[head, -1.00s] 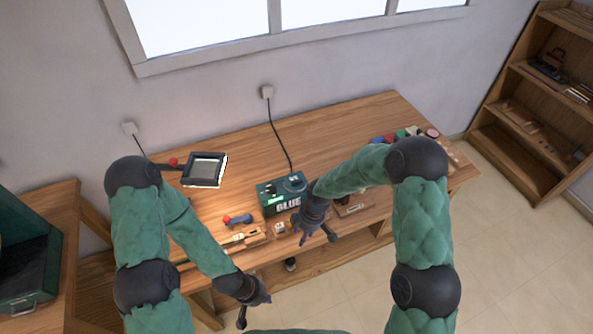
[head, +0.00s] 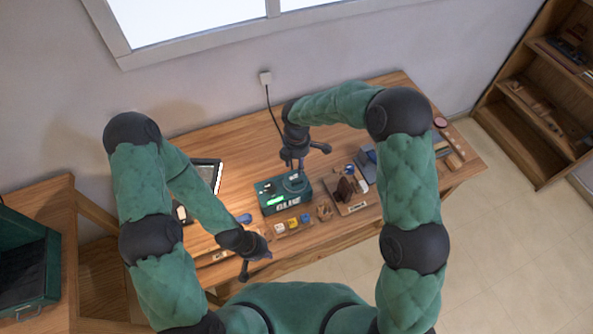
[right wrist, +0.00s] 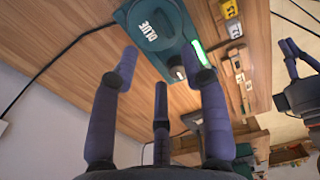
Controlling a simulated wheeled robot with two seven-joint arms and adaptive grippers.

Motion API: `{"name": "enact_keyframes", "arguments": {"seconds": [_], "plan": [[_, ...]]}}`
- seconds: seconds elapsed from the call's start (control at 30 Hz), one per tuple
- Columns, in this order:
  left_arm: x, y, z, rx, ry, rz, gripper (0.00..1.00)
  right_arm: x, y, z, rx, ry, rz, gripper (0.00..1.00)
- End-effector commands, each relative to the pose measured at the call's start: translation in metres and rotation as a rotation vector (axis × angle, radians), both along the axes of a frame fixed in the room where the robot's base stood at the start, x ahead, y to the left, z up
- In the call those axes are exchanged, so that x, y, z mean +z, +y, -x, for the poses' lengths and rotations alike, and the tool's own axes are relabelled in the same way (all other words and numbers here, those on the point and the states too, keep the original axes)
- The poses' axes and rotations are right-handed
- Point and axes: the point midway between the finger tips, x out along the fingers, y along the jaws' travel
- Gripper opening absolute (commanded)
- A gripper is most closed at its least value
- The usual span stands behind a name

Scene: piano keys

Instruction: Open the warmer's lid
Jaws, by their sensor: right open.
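The warmer (head: 279,205) is a teal box with "GLUE" lettering and a lit green strip, standing on the wooden bench. Its lid (head: 293,180) is a dark round shape on top and looks closed, partly behind my right fingers. My right gripper (head: 306,157) is above and just behind the warmer in the head view, open and empty. In the right wrist view the warmer (right wrist: 160,32) lies beyond the spread fingers (right wrist: 163,70); contact cannot be told. My left gripper (head: 257,257) hangs by the bench's front edge, left of the warmer; its finger opening is unclear.
A framed panel (head: 207,175) lies left, partly behind my left arm. A cord runs to the wall outlet (head: 265,78).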

Motion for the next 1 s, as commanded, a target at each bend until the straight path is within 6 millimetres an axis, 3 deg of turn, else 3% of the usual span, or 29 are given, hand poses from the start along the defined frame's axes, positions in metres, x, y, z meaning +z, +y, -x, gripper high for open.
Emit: {"name": "enact_keyframes", "arguments": {"seconds": [0.53, 0.7, 1.0], "plan": [[0.000, 0.000, 0.000, 0.000, 0.000, 0.000, 0.00, -0.087, 0.000, 0.001, -0.002, 0.003, 0.000, 0.45], [0.000, 0.000, 0.000, 0.000, 0.000, 0.000, 0.00, -0.099, 0.000, 0.001, -0.001, 0.002, 0.000, 0.45], [0.000, 0.000, 0.000, 0.000, 0.000, 0.000, 0.00, -0.102, 0.000, 0.001, -0.002, 0.000, -0.001, 0.45]]}}
